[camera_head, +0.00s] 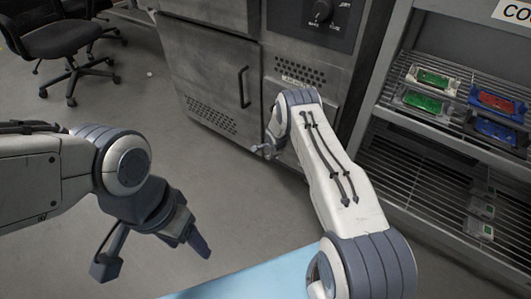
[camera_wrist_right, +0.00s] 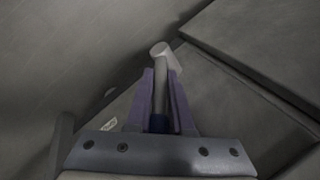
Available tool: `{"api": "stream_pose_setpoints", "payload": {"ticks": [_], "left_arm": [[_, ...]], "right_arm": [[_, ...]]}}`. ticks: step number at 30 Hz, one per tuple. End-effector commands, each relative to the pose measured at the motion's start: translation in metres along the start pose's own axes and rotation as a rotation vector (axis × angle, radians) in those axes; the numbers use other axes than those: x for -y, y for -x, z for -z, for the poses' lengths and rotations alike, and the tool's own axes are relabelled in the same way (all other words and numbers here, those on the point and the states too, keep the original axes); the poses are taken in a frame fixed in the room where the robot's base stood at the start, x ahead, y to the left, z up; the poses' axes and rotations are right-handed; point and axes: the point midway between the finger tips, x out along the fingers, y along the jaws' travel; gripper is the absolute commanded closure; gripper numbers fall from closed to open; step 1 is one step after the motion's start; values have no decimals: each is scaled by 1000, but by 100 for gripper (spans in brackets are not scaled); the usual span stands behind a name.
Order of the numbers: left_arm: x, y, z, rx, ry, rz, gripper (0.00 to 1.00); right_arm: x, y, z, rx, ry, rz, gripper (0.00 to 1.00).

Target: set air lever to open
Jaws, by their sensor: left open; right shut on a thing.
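The air lever (camera_wrist_right: 161,54), a grey rod with a pale round end, shows in the right wrist view. My right gripper (camera_wrist_right: 162,82) is shut on it, with one purple-grey finger on each side of the rod. In the head view my right gripper (camera_head: 268,148) is small and low against the grey machine (camera_head: 208,78); its arm hides part of the machine front, and I cannot make out the lever there. My left gripper (camera_head: 152,256) is open and empty above the floor. The lever's position marks cannot be read.
The machine has a door with a handle (camera_head: 244,87) and a dial (camera_head: 321,12) above. A wire rack (camera_head: 400,106) with green, red and blue boards stands on the right. Black chairs (camera_head: 62,42) are at the back left. A light blue surface (camera_head: 250,277) lies at the front. The floor between is clear.

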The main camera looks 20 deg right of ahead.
Motion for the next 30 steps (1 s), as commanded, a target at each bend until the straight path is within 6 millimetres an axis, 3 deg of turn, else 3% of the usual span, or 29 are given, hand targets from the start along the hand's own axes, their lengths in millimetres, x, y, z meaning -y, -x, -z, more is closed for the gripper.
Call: {"api": "stream_pose_setpoints", "payload": {"ticks": [1, 13, 14, 16, 30], "left_arm": [[0, 0, 0, 0, 0, 0, 34], [0, 1, 0, 0, 0, 0, 34], [0, 1, 0, 0, 0, 0, 34], [0, 1, 0, 0, 0, 0, 34], [0, 4, 0, 0, 0, 0, 34]], "right_arm": [[3, 2, 10, -9, -7, 1, 100], [3, 2, 12, -13, -5, -3, 100], [3, 2, 12, -13, -5, -3, 76], [3, 2, 12, -13, -5, -3, 50], [1, 9, 8, -10, -3, -7, 50]]}}
